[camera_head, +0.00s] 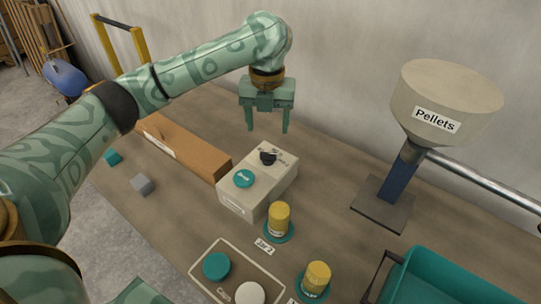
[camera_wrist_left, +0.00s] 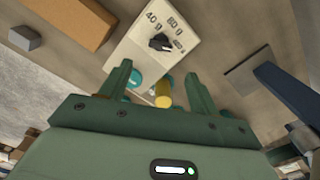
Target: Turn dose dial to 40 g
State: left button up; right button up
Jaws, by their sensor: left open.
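The dose dial (camera_head: 268,158) is a black knob on top of a pale dispenser box (camera_head: 285,180), behind a teal round button (camera_head: 244,179). The wrist view also shows the dial (camera_wrist_left: 160,42). I cannot tell surely which mark the knob points at. My left gripper (camera_head: 267,131) is open and empty, pointing down, above and behind the box. In the wrist view, its spread fingers (camera_wrist_left: 157,74) are apart from the knob. My right gripper is not seen.
A brown carton (camera_head: 190,150) lies left of the box. A tray (camera_head: 202,256) holds a teal and a white disc. A Pellets hopper (camera_head: 440,95) and teal bin (camera_head: 440,284) stand right. Small cubes (camera_head: 142,185) lie left.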

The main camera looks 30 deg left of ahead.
aim_at(268, 154)
pick_arm(q)
notch_tip(268, 154, down, 10)
jog(key=b, duration=0.4)
jog(key=shift+r+b, duration=0.15)
jog(key=shift+b, duration=0.2)
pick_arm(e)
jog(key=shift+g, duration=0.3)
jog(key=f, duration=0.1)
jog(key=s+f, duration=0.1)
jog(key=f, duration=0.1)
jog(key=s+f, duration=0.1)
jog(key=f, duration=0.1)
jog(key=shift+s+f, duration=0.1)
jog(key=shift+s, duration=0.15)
pick_arm(q)
jog(key=shift+r, duration=0.1)
jog(key=c, duration=1)
